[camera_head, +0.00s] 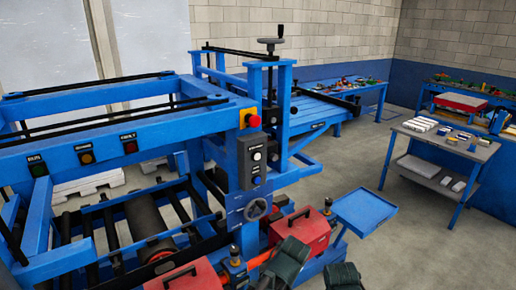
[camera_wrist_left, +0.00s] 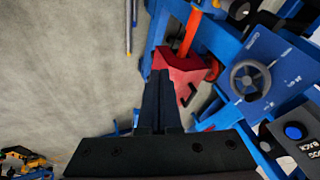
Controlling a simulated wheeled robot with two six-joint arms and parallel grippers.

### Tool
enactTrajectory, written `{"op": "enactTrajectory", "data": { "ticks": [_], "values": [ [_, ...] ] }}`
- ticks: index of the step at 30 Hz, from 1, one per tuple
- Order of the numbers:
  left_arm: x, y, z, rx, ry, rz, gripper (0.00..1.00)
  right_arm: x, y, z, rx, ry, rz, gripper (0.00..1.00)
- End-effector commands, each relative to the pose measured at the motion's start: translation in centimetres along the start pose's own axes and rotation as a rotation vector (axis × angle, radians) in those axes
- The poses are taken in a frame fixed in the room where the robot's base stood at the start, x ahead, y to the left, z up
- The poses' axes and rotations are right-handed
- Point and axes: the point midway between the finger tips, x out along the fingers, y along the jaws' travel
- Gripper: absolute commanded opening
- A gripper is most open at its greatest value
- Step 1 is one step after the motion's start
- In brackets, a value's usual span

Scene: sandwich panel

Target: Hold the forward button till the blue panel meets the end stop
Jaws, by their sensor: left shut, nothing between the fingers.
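A dark grey control box (camera_head: 245,172) with small round buttons is fixed to the blue machine's front post. One pale button (camera_head: 257,156) stands out on it; its label is too small to read. In the left wrist view a dark box (camera_wrist_left: 277,143) at the lower right edge carries a blue button (camera_wrist_left: 293,131) and partly readable white lettering. My left gripper (camera_wrist_left: 161,76) is shut and empty, apart from that box and to its left. I cannot single out the blue panel among the blue machine parts. My right gripper is not recognisable.
A handwheel (camera_head: 257,209) sits below the control box, also in the left wrist view (camera_wrist_left: 250,81). Red boxes (camera_head: 301,234) stand low by the machine, near a blue tray (camera_head: 364,211).

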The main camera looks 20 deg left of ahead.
Motion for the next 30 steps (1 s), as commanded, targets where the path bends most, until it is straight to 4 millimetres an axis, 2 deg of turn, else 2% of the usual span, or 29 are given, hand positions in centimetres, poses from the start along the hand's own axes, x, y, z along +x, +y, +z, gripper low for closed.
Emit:
{"op": "enactTrajectory", "data": {
  "ticks": [1,6,9,12,18,30],
  "values": [
    [-1.3,-3.0,-2.8,0.020,0.070,-0.051,0.00,-2.1,0.2,0.1,0.001,0.000,0.000,0.74],
    [-4.1,-10.8,-9.8,0.130,0.309,-0.237,0.00,-5.2,0.5,0.3,0.003,-0.001,-0.001,0.74],
    [-6.2,-14.5,-13.0,0.200,0.421,-0.338,0.00,-6.7,0.6,0.4,0.005,-0.001,-0.001,0.74],
    [-8.1,-17.2,-15.4,0.264,0.509,-0.421,0.00,-7.9,0.7,0.5,0.006,-0.001,-0.002,0.74],
    [-10.5,-19.9,-17.9,0.345,0.610,-0.520,0.00,-9.0,0.8,0.6,0.007,-0.001,-0.002,0.74],
    [-10.8,-20.3,-18.3,0.363,0.631,-0.539,0.00,-9.0,0.8,0.6,0.007,-0.001,-0.002,0.74]
  ]
}}
